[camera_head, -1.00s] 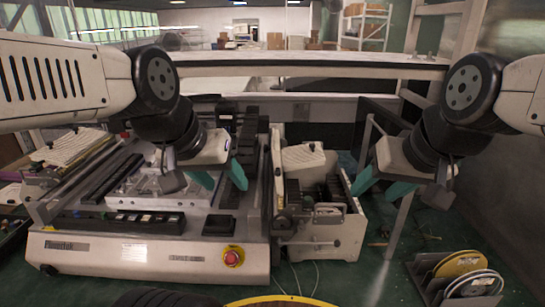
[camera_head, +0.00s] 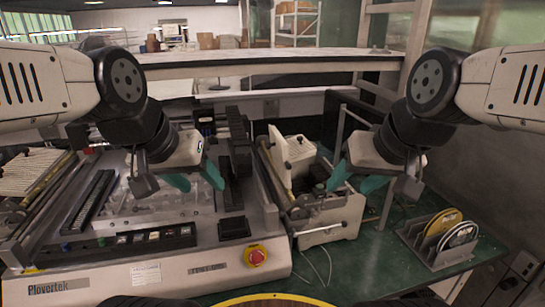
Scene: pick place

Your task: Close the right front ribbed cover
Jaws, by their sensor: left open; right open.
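The cream ribbed cover (camera_head: 290,152) stands raised on the small machine (camera_head: 330,222) right of centre. Its open body shows dark parts inside. My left gripper (camera_head: 195,183) is open and empty above the large machine (camera_head: 200,262), left of the cover and apart from it. My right gripper (camera_head: 357,186) is open and empty, over the right side of the small machine and to the right of the cover. Whether its fingers touch the machine I cannot tell. Another cream ribbed cover (camera_head: 28,170) is at the far left.
A red emergency button (camera_head: 256,255) is at the large machine's front right corner. A rack with yellow and white discs (camera_head: 448,236) stands on the green table (camera_head: 365,270) at the right. A metal post (camera_head: 390,190) rises behind my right gripper. Green tabletop is free between the small machine and the rack.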

